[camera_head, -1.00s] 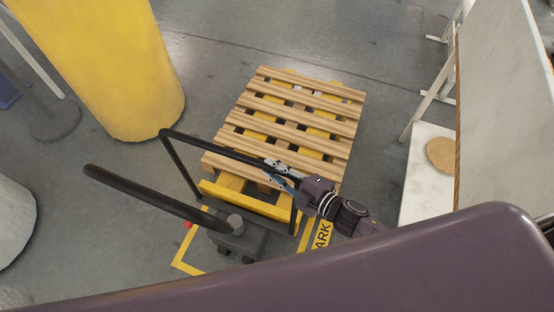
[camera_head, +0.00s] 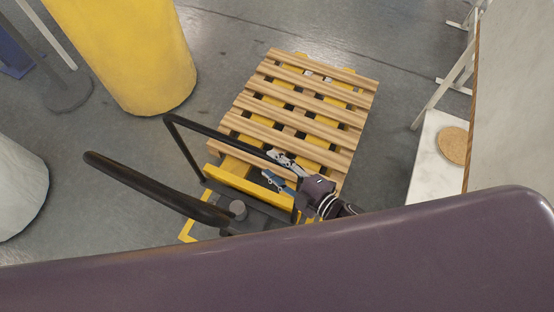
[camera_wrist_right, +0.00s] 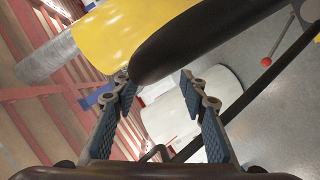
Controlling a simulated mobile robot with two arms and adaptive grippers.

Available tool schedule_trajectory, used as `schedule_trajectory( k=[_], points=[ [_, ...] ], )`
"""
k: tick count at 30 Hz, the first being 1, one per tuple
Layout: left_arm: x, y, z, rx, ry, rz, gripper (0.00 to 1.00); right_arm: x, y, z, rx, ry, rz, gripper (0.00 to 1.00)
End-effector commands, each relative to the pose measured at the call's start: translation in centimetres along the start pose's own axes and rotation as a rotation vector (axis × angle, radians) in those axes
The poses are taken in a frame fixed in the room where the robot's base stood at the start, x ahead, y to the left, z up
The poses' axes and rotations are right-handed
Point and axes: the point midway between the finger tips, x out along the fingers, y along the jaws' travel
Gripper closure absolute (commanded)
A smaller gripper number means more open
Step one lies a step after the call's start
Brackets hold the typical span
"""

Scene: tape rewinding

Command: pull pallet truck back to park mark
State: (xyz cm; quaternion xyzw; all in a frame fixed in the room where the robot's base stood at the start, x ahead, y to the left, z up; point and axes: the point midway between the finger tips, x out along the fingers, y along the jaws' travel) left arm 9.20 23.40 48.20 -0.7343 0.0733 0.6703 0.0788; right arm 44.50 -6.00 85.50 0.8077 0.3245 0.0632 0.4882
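The pallet truck has yellow forks (camera_head: 240,178) under a wooden pallet (camera_head: 300,112), and a black handle frame (camera_head: 215,134) at its near end. A second thick black bar (camera_head: 150,188) reaches out to the left. My right gripper (camera_head: 276,168) is at the right end of the black frame. In the right wrist view its two blue-padded fingers (camera_wrist_right: 157,82) stand apart, with a thick black bar (camera_wrist_right: 190,42) by their tips; I cannot tell whether they touch it. The yellow park mark outline (camera_head: 184,236) shows at the truck's near left; the rest is hidden. My left gripper is out of view.
A big yellow column (camera_head: 130,55) stands at the back left, and a pale round one (camera_head: 15,190) at the left edge. A white board (camera_head: 510,100) and a white surface with a cork disc (camera_head: 455,145) are on the right. Floor behind the pallet is clear.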

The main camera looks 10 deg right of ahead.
Motion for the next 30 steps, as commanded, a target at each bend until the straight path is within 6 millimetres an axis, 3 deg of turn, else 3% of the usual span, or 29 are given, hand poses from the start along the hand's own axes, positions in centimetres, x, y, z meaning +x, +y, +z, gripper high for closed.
schedule_trajectory(
  k=[1, 14, 30],
  points=[
    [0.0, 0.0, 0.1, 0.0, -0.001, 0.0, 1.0, -0.2, -0.8, -0.4, 0.003, 0.008, -0.011, 0.64],
    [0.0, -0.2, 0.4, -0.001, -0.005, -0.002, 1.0, -0.7, -0.6, -0.3, 0.003, 0.003, -0.01, 0.64],
    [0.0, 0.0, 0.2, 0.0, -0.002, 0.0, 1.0, -9.9, -0.3, -0.3, 0.002, 0.004, -0.006, 0.64]
  ],
)
